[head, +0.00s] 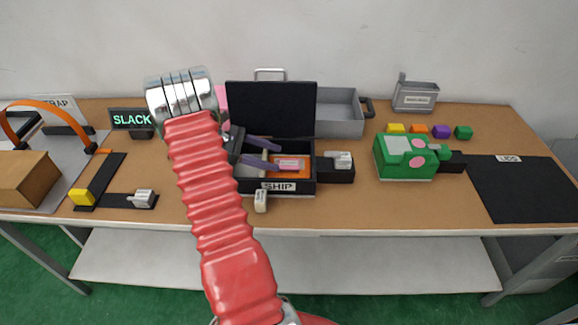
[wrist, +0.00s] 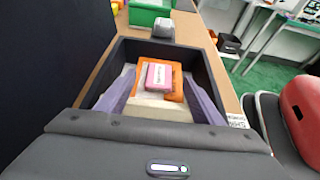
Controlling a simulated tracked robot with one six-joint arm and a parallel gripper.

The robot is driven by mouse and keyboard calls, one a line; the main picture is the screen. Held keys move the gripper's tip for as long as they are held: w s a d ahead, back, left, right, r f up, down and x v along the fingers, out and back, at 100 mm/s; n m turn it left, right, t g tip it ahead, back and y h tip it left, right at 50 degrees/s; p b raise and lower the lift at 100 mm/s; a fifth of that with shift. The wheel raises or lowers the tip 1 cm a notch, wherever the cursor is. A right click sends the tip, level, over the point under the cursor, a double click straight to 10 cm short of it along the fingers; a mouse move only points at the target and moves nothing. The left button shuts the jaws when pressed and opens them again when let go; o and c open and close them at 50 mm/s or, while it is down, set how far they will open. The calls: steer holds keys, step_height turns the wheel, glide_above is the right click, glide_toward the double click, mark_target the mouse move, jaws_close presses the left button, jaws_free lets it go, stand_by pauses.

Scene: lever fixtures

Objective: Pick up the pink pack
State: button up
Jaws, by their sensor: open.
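The pink pack (head: 291,163) lies inside the black open box (head: 304,187) labelled SHIP, on an orange piece (head: 305,174). In the wrist view the pack (wrist: 158,75) shows a pale label, with the orange piece (wrist: 178,85) around and under it. My gripper (head: 279,155) reaches into the box from the left in the head view. Its two purple fingers are apart, and in the wrist view (wrist: 160,80) their tips stand on either side of the pack with gaps. Nothing is held. A cream block (wrist: 145,106) lies nearer my palm.
The black upright lid (head: 271,108) stands behind the box, and its wall (wrist: 198,59) rises close beside the fingers. A grey tray (head: 340,112) sits behind right.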

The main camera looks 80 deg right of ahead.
mark_target(291, 163)
steer(key=shift+s+f, duration=0.1)
steer(key=shift+s, duration=0.15)
steer(key=shift+x, duration=2.7)
steer(key=shift+c, duration=0.2)
steer(key=shift+f, duration=0.1)
steer(key=c, duration=1.1)
